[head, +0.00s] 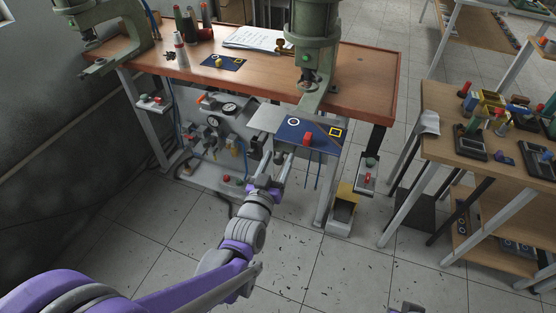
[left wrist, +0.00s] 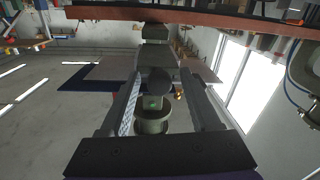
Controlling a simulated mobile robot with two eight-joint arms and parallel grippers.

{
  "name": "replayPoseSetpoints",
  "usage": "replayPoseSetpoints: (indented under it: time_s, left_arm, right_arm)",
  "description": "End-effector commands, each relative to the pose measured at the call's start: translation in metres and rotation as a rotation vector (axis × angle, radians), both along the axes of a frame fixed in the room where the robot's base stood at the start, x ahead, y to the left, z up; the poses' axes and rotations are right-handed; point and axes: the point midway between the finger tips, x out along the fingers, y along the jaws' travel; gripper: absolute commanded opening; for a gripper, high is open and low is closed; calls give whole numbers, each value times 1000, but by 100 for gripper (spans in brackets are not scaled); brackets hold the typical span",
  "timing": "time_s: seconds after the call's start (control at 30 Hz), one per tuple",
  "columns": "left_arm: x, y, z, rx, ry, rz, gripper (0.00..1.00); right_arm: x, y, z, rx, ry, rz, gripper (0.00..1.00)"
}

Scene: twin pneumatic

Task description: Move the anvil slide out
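The right-hand green press (head: 312,45) stands at the front edge of the wooden bench. At its foot a flat plate sticks out past the bench edge, with a blue panel (head: 325,146) bearing a white ring, a yellow square and a red block (head: 308,139). I take this to be the anvil slide, but cannot be sure. My left gripper (head: 276,170) is in front of and below the plate, apart from the red block. In the left wrist view its two fingers (left wrist: 158,100) stand apart with no object clearly held. A small grey and purple part of mine shows at the bottom edge.
A second press (head: 105,30) stands at the bench's left end. Gauges and hoses (head: 222,120) sit under the bench. A side table (head: 445,140) with tools is to the right. The floor in front is open.

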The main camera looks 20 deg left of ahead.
Motion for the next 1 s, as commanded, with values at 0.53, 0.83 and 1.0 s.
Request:
replayPoseSetpoints:
  time_s: [0.53,0.83,1.0]
  left_arm:
    - [-62,-2,0,0,0,0,63]
    - [-104,-3,0,-1,0,0,63]
    - [-109,-3,0,1,0,0,63]
  right_arm:
    - [0,0,2,0,-1,0,0]
    - [1,0,5,0,-2,0,0]
    - [1,0,6,0,-2,0,0]
